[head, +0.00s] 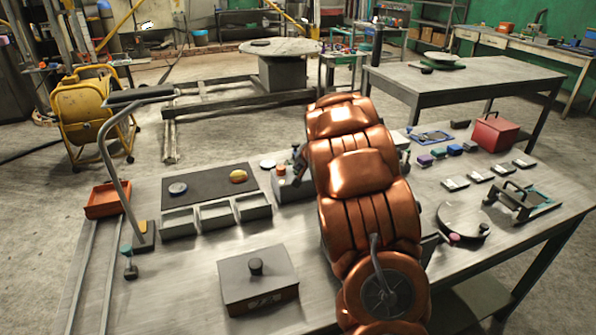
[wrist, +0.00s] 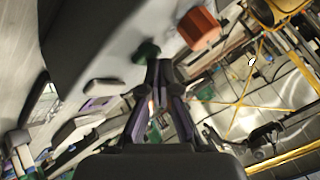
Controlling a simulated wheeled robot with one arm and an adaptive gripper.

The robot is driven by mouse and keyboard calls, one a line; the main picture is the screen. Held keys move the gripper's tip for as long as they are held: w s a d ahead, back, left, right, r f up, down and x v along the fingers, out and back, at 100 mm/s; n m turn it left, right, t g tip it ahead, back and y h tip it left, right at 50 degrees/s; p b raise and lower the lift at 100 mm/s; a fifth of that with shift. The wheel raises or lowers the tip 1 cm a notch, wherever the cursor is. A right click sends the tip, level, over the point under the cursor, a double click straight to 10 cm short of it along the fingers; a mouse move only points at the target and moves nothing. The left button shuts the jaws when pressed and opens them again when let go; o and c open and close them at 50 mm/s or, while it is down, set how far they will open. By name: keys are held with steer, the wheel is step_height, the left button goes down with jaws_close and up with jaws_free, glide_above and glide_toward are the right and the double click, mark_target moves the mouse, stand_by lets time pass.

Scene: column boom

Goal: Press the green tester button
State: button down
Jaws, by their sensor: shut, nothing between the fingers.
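The tester is a grey box (head: 290,190) on the near table, left of my copper-coloured arm. An orange button (head: 281,170) stands on its top; it also shows in the wrist view (wrist: 198,28) as an orange-red block. The green button (wrist: 147,51) is in the wrist view, just beyond and slightly left of my fingertips. In the head view I cannot make it out behind my gripper. My gripper (wrist: 160,68) is shut and empty, its tips close to the green button; I cannot tell whether they touch. In the head view my gripper (head: 299,165) is a dark shape over the tester.
Left of the tester lie a dark mat (head: 210,184) with two discs and grey open bins (head: 216,214). A grey box with a knob (head: 258,280) stands in front. A red box (head: 495,132) and small blocks are at right. A curved metal post (head: 128,185) stands at left.

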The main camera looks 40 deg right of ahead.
mark_target(298, 172)
stand_by(0.3)
steer(key=shift+r+p, duration=0.55)
steer(key=shift+r, duration=0.3)
steer(key=shift+r+p, duration=1.85)
steer(key=shift+r, duration=0.7)
steer(key=shift+a, duration=0.15)
